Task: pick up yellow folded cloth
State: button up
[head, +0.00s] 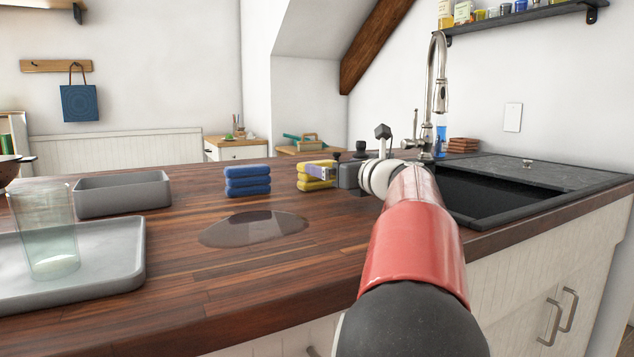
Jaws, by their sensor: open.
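The yellow folded cloth (304,186) lies as a stack of folded layers on the wooden counter, right of the middle. My gripper (322,175) is at its right side, reaching in from the right, with a finger showing in front of the cloth. The gripper is open. The cloth's right part is partly hidden by the gripper, and I cannot tell whether they touch.
A blue folded cloth stack (247,181) stands left of the yellow one. A dark wet puddle (253,229) lies in front. A grey bin (122,195), a tray (105,283) and a glass (45,232) are left. The sink (490,195) is right.

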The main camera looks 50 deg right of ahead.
jog(key=shift+w+d+f, duration=0.1)
jog(key=shift+w+f, duration=0.25)
jog(key=shift+f, duration=0.35)
jog(key=shift+w, duration=0.3)
jog(key=p+x, duration=0.1)
jog(key=x, duration=0.5)
jog(key=shift+w+p, duration=0.1)
jog(key=shift+p, duration=0.2)
jog(key=c, duration=0.7)
